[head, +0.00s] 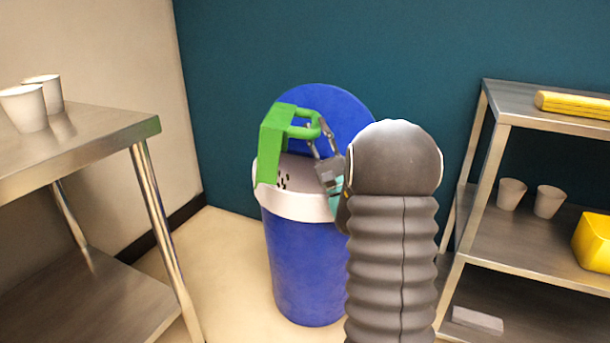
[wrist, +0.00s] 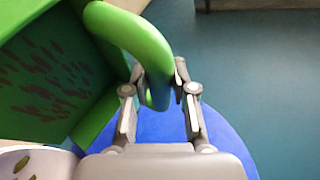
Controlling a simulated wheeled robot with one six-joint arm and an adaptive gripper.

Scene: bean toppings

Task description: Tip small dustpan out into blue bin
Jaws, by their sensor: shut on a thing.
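The small dustpan (head: 273,142) is green and is tipped up on its side above the blue bin (head: 310,262). My gripper (head: 317,130) is shut on the dustpan's looped handle, which also shows in the wrist view (wrist: 143,42). In the wrist view, dark reddish beans or marks (wrist: 45,80) show on the dustpan's inner face. The bin is open, with a white rim and its round blue lid (head: 335,108) raised behind. Several dark bits show in the bin's mouth, just below the dustpan. My arm hides the right part of the rim.
A metal table (head: 75,143) with two white cups (head: 32,105) stands at the left. A metal shelf (head: 510,228) at the right holds two cups, a yellow container (head: 592,242) and a yellow bundle (head: 572,104). Bare floor lies around the bin.

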